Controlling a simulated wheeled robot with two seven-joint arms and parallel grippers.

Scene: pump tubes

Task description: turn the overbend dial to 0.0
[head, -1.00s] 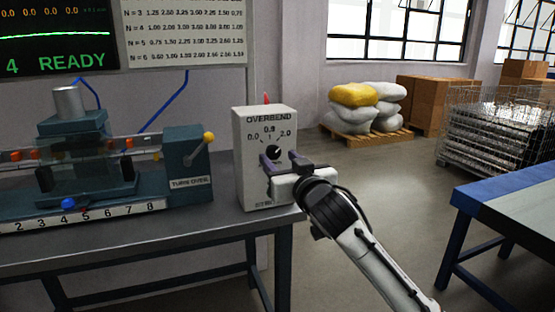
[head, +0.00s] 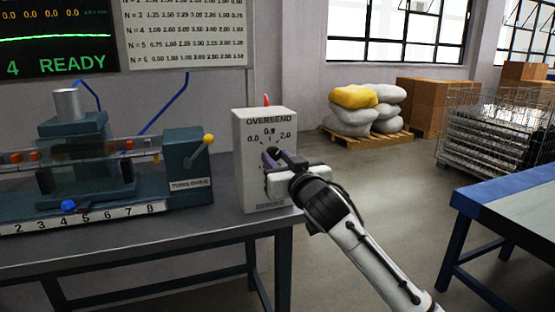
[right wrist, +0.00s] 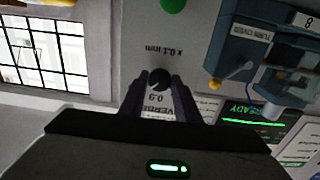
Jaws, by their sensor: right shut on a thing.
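The overbend box (head: 248,165) is a pale upright box marked OVERBEND, standing at the right end of the workbench. Its scale reads 0.0 at the left and 2.0 at the right, with a small reading between that looks like 0.9. My right gripper (head: 271,158) is at the front face, its fingers covering most of the dial. In the right wrist view the black dial (right wrist: 160,78) sits between the two fingertips (right wrist: 159,88), which are shut on it. The dial's pointer cannot be made out. My left gripper is not in view.
A blue-green bending machine (head: 90,165) with a yellow-knobbed lever (head: 208,139) stands left of the box on the workbench (head: 190,232). A screen (head: 60,40) reading READY is behind. A blue-edged table (head: 480,200) is at the right, with open floor between.

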